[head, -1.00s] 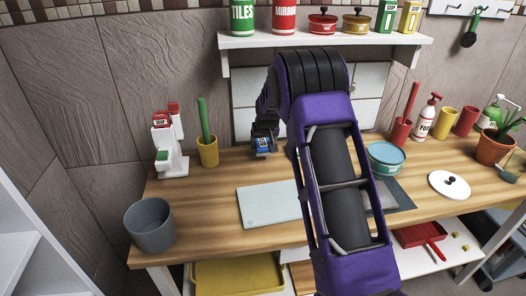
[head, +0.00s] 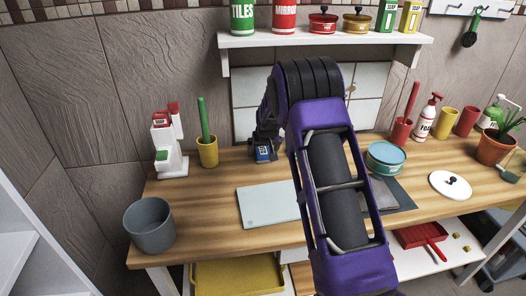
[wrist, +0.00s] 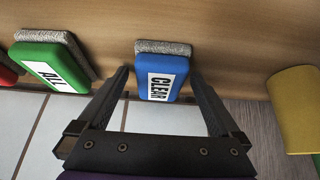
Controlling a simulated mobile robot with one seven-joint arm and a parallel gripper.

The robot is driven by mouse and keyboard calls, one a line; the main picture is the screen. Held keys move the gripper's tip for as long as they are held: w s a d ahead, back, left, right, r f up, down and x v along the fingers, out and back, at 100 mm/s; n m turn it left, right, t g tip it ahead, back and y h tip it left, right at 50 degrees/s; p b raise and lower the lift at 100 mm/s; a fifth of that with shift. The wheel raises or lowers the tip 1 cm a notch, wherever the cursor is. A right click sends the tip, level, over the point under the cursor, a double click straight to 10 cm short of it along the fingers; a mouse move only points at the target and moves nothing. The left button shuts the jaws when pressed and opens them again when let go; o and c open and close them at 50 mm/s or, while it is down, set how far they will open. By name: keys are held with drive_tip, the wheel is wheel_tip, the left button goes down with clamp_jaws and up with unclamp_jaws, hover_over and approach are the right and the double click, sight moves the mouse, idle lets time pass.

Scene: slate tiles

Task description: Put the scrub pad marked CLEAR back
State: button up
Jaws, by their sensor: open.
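The scrub pad marked CLEAR (wrist: 160,77) is a blue block with a grey scouring side and a white label. In the wrist view it lies between the fingertips of my gripper (wrist: 162,85), which is open around it. In the head view the blue pad (head: 263,154) sits on the wooden worktop near the back wall, just under my gripper (head: 264,146). A green pad marked ALL (wrist: 52,62) stands to its left in the wrist view.
A yellow cup (head: 208,152) with a green handle stands left of my gripper. A grey pot (head: 150,225) and pale board (head: 267,204) are in front. A teal-rimmed bowl (head: 385,158) is to the right. The shelf (head: 325,42) overhangs the back.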

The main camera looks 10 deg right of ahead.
drive_tip(key=shift+r, duration=0.3)
drive_tip(key=p+v, duration=0.1)
drive_tip(key=v, duration=1)
drive_tip(key=shift+s+r, duration=0.25)
drive_tip(key=shift+r, duration=0.05)
